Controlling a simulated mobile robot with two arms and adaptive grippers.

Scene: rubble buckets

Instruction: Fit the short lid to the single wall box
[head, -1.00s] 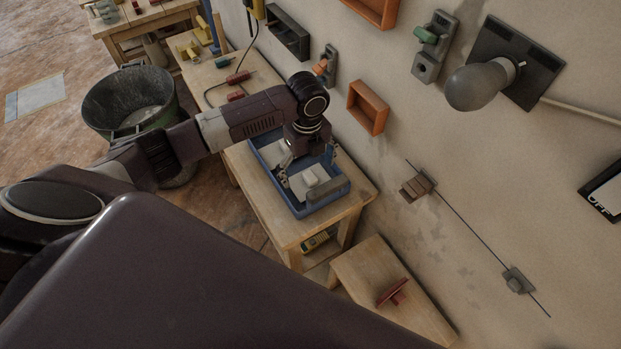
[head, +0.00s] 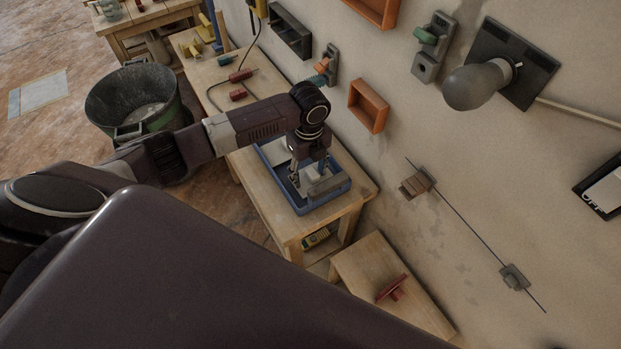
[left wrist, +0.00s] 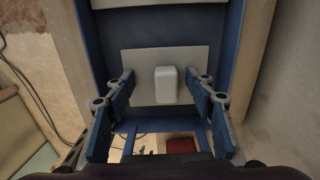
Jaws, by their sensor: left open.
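A pale flat lid with a white block handle (left wrist: 166,86) lies in the blue tray (left wrist: 233,45) in the left wrist view; I take it for the short lid. My left gripper (left wrist: 160,92) is open, its blue fingers on either side of the handle with gaps to both. In the head view my left gripper (head: 308,181) reaches down into the blue tray (head: 322,205) and partly hides the lid. A small orange open box (head: 368,106) on the wall above the tray looks like the single wall box. My right gripper is not in view.
The tray stands on a wooden bench (head: 300,228) against the wall. A dark double box (head: 289,31) and a larger orange box (head: 373,10) hang nearby. A bucket (head: 132,98) stands left.

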